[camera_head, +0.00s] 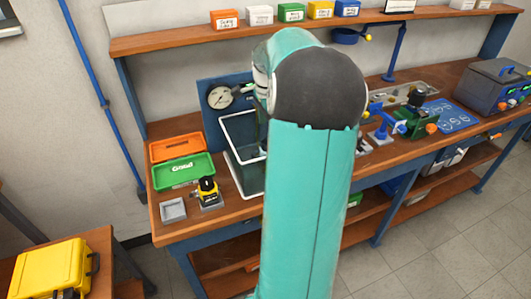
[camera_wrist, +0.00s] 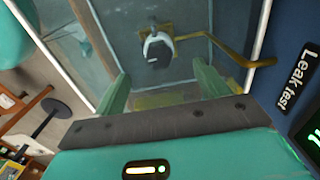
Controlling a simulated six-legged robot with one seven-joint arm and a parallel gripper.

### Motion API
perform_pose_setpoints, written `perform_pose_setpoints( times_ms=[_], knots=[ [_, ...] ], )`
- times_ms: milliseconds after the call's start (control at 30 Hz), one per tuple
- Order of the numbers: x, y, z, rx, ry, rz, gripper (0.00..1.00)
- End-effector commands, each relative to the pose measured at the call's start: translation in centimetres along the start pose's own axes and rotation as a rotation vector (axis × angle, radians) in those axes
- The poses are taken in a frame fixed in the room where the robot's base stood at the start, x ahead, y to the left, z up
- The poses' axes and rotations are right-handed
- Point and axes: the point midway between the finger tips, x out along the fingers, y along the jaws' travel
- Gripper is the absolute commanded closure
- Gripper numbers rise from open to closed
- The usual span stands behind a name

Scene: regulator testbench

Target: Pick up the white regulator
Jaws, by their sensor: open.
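The white regulator (camera_wrist: 149,44) shows in the wrist view, with a dark round part (camera_wrist: 159,53) on it. It sits against a brass-coloured fitting, with a bent brass pipe (camera_wrist: 225,50) running to the right. It lies within the white-edged tank (camera_wrist: 72,66). My gripper (camera_wrist: 161,68) is open, its two green fingers spread below the regulator in the picture, with nothing seen between the tips. I cannot tell whether they touch it. In the head view, my teal arm hides the gripper and the regulator; the tank's white rim (camera_head: 222,131) shows left of it.
A blue panel labelled "Leak test" (camera_wrist: 296,77) stands close on the right in the wrist view. In the head view, an orange bin (camera_head: 176,147), a green bin (camera_head: 183,171) and a yellow-black device (camera_head: 208,190) stand left of the tank. A shelf (camera_head: 180,40) runs above the bench.

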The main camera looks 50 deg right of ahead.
Motion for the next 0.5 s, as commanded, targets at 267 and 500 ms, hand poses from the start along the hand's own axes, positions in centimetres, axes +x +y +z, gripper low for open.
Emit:
perform_pose_setpoints(
  times_ms=[267, 500],
  knots=[
    [3.6, 0.0, 0.2, -0.005, 0.0, 0.0, 0.26],
    [6.5, 0.2, 0.3, -0.005, -0.002, 0.002, 0.26]
  ],
)
